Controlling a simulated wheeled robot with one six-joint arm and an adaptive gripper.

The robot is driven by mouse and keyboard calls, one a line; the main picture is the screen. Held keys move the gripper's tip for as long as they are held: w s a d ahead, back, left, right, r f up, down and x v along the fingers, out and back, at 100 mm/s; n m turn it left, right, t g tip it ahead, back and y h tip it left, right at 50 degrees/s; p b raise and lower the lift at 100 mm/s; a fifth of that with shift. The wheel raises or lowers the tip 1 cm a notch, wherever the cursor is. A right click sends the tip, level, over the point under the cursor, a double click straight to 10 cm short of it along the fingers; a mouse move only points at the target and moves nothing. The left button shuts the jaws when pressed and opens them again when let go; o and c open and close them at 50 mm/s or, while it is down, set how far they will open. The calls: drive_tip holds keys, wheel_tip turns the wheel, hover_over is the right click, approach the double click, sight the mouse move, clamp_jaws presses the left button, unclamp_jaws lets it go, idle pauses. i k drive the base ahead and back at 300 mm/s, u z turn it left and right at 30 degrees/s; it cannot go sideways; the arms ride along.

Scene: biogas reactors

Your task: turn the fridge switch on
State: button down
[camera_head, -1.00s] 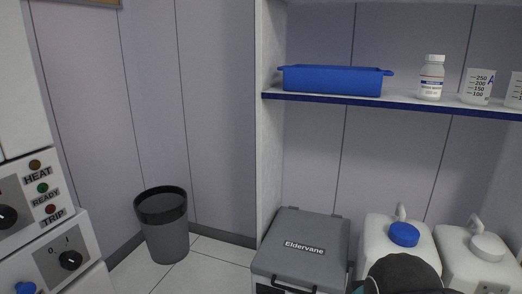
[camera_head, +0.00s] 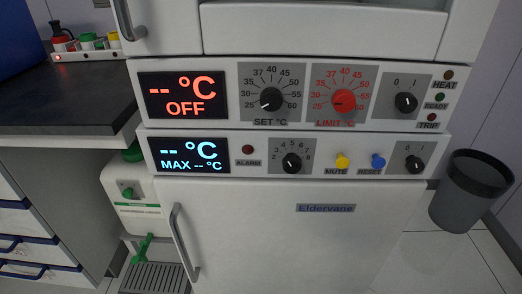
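The fridge (camera_head: 300,235) is the white lower unit facing me, with an Eldervane label on its door and a vertical handle at the door's left. Its blue-lit display (camera_head: 188,155) shows dashes for °C and MAX. The fridge switch (camera_head: 415,163) is a black rotary knob marked 0 and 1 at the right end of the fridge panel. Its pointer is too small to read surely. My gripper is not in view, and nothing touches the switch.
Above sits a heated unit with an OFF display (camera_head: 183,96), set dial (camera_head: 271,99), red limit dial (camera_head: 343,101) and its own 0/1 knob (camera_head: 405,102). A yellow mute button (camera_head: 342,160) and blue reset button (camera_head: 378,161) sit left of the fridge switch. A bin (camera_head: 471,190) stands right.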

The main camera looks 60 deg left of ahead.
sight(414, 165)
drive_tip(key=u, duration=1.15)
drive_tip(key=k, duration=0.5)
drive_tip(key=z, duration=0.7)
